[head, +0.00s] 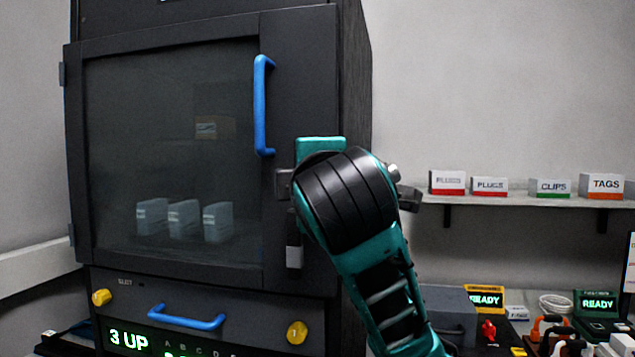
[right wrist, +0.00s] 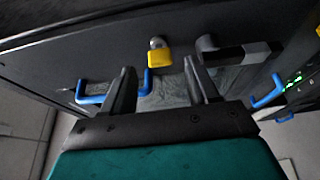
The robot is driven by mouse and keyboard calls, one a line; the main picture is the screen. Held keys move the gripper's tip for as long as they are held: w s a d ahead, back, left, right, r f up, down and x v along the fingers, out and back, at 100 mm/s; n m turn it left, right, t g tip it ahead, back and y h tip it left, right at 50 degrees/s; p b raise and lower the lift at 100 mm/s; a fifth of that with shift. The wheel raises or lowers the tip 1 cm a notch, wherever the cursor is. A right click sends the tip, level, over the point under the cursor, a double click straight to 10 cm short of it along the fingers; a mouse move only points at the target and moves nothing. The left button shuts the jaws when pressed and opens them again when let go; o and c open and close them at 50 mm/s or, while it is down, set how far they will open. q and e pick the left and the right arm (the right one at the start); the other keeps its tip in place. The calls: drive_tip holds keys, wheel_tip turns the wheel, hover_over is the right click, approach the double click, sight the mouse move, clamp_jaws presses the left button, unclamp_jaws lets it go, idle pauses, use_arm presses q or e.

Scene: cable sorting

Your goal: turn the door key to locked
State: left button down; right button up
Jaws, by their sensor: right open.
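The dark cabinet door (head: 170,150) is shut in the head view, with a blue handle (head: 260,105) near its right side. In the right wrist view a yellow piece with a grey round top (right wrist: 160,58), perhaps the door key, shows on the dark front. My right gripper (right wrist: 157,68) is open, its two fingers apart on either side of the yellow piece as seen there. No contact shows. A grey lever with a pale end (right wrist: 240,52) is beside the right finger; in the head view its pale end (head: 293,256) points down. My right wrist hides the key area in the head view. My left gripper is not in view.
Below the door are a blue drawer handle (head: 187,318), yellow knobs (head: 297,332) and a green display (head: 128,340). At right, a shelf (head: 520,200) holds labelled boxes (head: 605,185), above a bench with tools and devices marked READY (head: 597,304).

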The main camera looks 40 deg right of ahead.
drive_tip(key=b+v, duration=0.1)
drive_tip(key=v, duration=0.8)
drive_tip(key=shift+b, duration=0.3)
idle(0.5)
